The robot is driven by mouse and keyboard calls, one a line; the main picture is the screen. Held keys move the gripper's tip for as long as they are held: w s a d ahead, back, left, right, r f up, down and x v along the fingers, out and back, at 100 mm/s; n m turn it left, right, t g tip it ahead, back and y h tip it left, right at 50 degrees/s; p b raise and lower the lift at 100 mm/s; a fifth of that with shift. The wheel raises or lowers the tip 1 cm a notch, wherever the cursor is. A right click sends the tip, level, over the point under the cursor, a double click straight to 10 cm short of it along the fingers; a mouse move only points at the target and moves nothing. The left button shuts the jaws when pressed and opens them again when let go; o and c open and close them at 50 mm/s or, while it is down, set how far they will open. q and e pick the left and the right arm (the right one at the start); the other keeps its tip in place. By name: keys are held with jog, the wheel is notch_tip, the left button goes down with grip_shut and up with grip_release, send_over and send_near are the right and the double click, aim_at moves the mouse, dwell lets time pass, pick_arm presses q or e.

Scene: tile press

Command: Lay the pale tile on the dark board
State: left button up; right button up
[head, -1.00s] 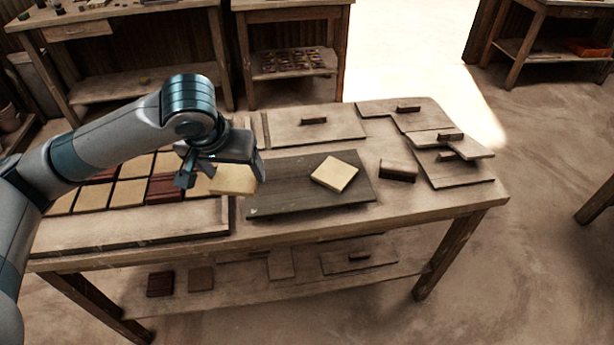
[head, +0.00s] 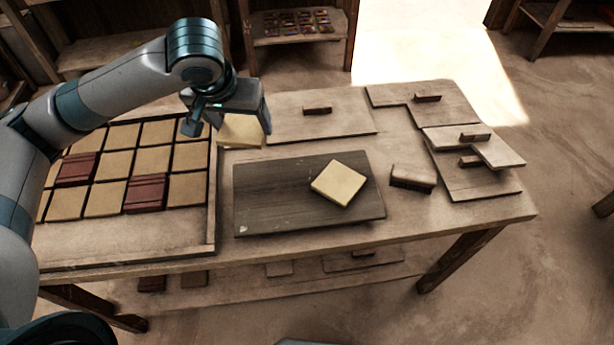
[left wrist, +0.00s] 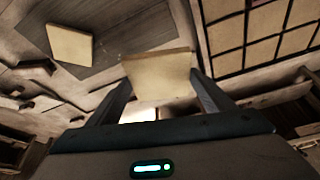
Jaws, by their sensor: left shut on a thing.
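My left gripper (head: 230,118) is shut on a pale tile (head: 240,131). It holds the tile raised above the table, near the far left corner of the dark board. In the left wrist view the held pale tile (left wrist: 158,75) sits between the two fingers. The dark board (head: 270,195) lies on the table, right of the tile tray. Another pale tile (head: 339,184) lies on the right part of the board, turned at an angle; it also shows in the left wrist view (left wrist: 70,45). My right gripper is not in view.
A wooden tray (head: 130,240) at left holds several pale tiles and dark red tiles (head: 146,194) in a grid. A wooden block (head: 412,177) stands right of the board. Flat wooden plates with handles (head: 322,124) lie along the back and right. The board's left part is bare.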

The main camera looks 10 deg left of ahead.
pick_arm(q)
jog(key=shift+s+r, duration=0.1)
jog(key=shift+s, duration=0.05)
jog(key=shift+s+d+m, duration=0.1)
jog(key=shift+d+m, duration=0.2)
jog(key=shift+d, duration=0.15)
jog(key=s+d+f+m+g+h+p, duration=0.1)
jog(key=s+d+m+h, duration=0.1)
jog(key=s+d+m, duration=0.2)
jog(key=s+d+f+m+g+h, duration=0.1)
jog(key=s+d+m, duration=0.3)
jog(key=d+m, duration=0.6)
jog(key=shift+s+d+f+g+h+p, duration=0.15)
jog(key=shift+d+f+g+h+p, duration=0.25)
jog(key=shift+d+g+h, duration=0.25)
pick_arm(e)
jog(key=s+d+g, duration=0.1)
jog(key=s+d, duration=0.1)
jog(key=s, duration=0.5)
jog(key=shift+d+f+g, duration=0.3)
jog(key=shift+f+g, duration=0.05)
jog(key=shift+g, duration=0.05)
pick_arm(q)
jog(key=shift+a, duration=0.15)
